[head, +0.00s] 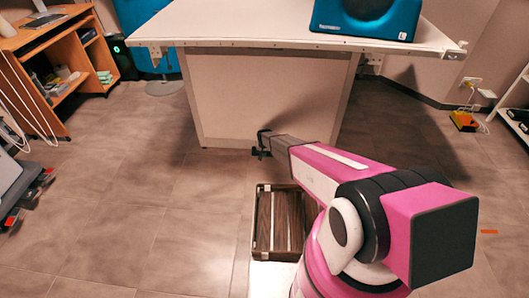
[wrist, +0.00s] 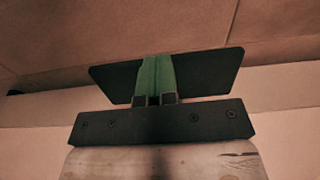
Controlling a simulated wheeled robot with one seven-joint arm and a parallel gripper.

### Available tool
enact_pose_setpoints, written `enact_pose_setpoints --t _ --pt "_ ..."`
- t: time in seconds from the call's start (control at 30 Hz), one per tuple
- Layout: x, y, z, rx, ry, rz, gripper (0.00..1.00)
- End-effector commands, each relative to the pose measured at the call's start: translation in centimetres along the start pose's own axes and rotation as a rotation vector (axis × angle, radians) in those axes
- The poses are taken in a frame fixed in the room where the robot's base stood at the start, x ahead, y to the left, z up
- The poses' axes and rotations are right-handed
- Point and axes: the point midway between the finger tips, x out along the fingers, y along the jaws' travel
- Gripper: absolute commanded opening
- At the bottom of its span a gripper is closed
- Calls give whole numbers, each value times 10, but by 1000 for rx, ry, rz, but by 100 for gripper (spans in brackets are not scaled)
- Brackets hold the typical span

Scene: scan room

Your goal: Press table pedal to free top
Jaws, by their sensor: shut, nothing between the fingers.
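The table (head: 270,30) stands ahead in the head view, with a white top on a pale box-shaped base (head: 270,95). My gripper (head: 262,146) is low, close to the foot of that base. In the wrist view my gripper (wrist: 154,100) is shut and empty. In the head view my gripper hides that spot.
A blue device (head: 367,18) stands on the table top. A wooden shelf unit (head: 60,70) is at the left, and a yellow item (head: 463,121) lies on the floor at the right. The tiled floor (head: 130,205) left of my arm is clear.

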Motion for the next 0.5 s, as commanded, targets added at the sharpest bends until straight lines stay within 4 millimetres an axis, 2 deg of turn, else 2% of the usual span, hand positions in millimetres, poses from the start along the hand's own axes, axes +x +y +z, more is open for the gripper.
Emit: enact_pose_setpoints --t 0.03,0.1,0.5 --pt "-4 1 11 0 -7 1 0" --pt "-5 1 15 1 -7 1 0" --pt "-8 0 14 0 -7 1 0"
